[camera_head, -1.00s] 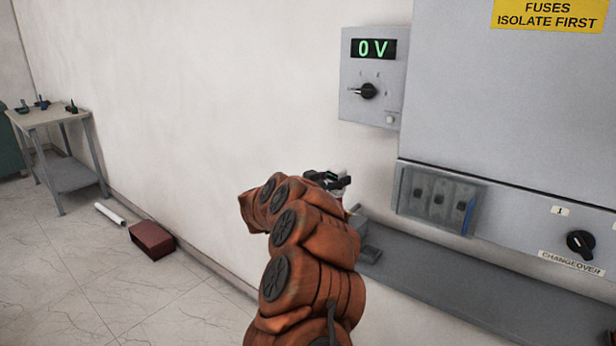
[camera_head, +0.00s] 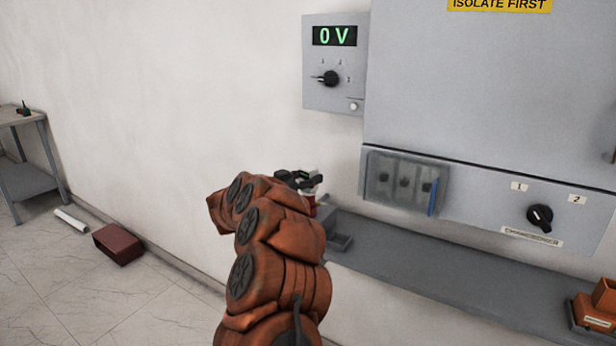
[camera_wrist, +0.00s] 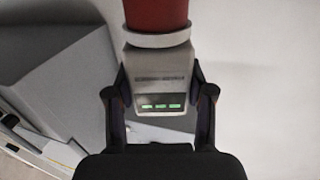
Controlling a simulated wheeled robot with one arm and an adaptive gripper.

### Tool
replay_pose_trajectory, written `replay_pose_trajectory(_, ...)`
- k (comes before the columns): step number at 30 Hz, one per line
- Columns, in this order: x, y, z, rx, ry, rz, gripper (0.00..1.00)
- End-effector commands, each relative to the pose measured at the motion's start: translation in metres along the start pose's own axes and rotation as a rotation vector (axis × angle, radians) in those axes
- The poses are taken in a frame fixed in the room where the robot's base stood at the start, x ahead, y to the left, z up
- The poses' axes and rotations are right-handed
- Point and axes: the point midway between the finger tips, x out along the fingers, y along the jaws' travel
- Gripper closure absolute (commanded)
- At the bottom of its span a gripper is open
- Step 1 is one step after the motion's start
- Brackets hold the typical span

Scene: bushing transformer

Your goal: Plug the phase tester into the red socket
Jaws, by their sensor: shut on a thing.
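My gripper (camera_head: 298,178) is above the left end of the grey shelf in the head view. In the wrist view my gripper (camera_wrist: 160,92) is shut on a pale grey device with small green lights, which looks like the phase tester (camera_wrist: 160,68). A red cylinder (camera_wrist: 156,14) with a white collar adjoins its far end. I cannot tell whether this red part belongs to the tester or is separate. An orange-red block (camera_head: 597,308) sits at the lower right; whether it is the red socket is unclear.
A grey shelf (camera_head: 430,265) runs along the wall under a grey cabinet (camera_head: 480,95) with a clear cover (camera_head: 405,183) and a changeover knob (camera_head: 540,217). A panel reading 0 V (camera_head: 335,62) hangs left of it. A red-brown box (camera_head: 118,244) lies on the floor.

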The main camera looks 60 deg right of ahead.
Motion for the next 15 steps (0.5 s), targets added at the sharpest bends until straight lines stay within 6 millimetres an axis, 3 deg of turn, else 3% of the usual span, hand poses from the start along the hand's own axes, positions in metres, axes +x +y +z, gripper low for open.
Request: replay_pose_trajectory(15, 0.0, 0.0, 0.024, 0.0, 0.0, 0.001, 0.9)
